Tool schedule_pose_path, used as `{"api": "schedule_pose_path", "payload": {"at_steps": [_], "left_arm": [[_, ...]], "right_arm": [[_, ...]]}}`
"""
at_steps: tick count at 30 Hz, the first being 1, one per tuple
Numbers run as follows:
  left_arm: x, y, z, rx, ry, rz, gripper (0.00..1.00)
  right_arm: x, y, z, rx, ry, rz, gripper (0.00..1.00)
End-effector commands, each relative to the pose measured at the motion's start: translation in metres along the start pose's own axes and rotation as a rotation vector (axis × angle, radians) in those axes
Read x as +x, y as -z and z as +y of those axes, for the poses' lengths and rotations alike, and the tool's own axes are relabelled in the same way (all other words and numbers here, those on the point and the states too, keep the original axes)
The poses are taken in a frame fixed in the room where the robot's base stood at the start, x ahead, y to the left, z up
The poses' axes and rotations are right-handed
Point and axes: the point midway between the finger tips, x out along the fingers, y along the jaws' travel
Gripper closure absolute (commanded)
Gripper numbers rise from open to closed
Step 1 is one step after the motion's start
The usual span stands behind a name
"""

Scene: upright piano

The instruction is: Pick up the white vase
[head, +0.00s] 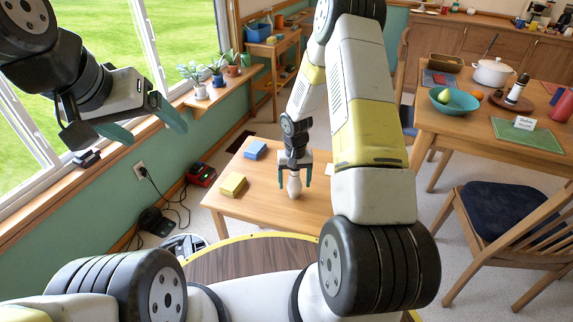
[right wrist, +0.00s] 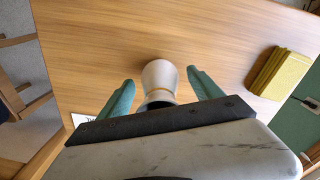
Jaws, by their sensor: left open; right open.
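The white vase (head: 294,187) stands on the low wooden table (head: 262,208). In the right wrist view the vase (right wrist: 160,74) shows a gold band and a dark opening, and lies between the two green fingers. My right gripper (head: 295,176) is open and points down over the vase, one finger on each side. In the right wrist view a gap shows between the vase and each finger; the near part of the vase is hidden by my gripper. My left gripper (head: 146,121) is open and empty, raised near the window at the left.
A yellow block (head: 233,184) and a blue block (head: 255,150) lie on the low table, left of the vase. A small white card (right wrist: 80,119) lies near the table edge. A dining table (head: 445,125) and chair (head: 510,225) stand at the right.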

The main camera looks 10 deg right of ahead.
Motion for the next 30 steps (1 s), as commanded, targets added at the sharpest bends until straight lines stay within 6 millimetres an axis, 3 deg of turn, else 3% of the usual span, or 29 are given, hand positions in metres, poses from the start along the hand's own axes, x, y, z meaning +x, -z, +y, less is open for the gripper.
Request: {"api": "schedule_pose_path", "payload": {"at_steps": [2, 13, 23, 30], "left_arm": [[0.000, 0.000, 0.000, 0.000, 0.000, 0.000, 0.19], [0.000, 0.000, 0.000, 0.000, 0.000, 0.000, 0.19], [0.000, 0.000, 0.000, 0.000, 0.000, 0.000, 0.19], [0.000, 0.000, 0.000, 0.000, 0.000, 0.000, 0.19]], "right_arm": [[0.000, 0.000, 0.000, 0.000, 0.000, 0.000, 0.27], [0.000, 0.000, 0.000, 0.000, 0.000, -0.001, 0.99], [-0.004, 0.000, 0.000, 0.001, 0.000, 0.000, 0.99], [-0.027, 0.001, 0.000, 0.000, 0.000, 0.002, 0.99]]}}
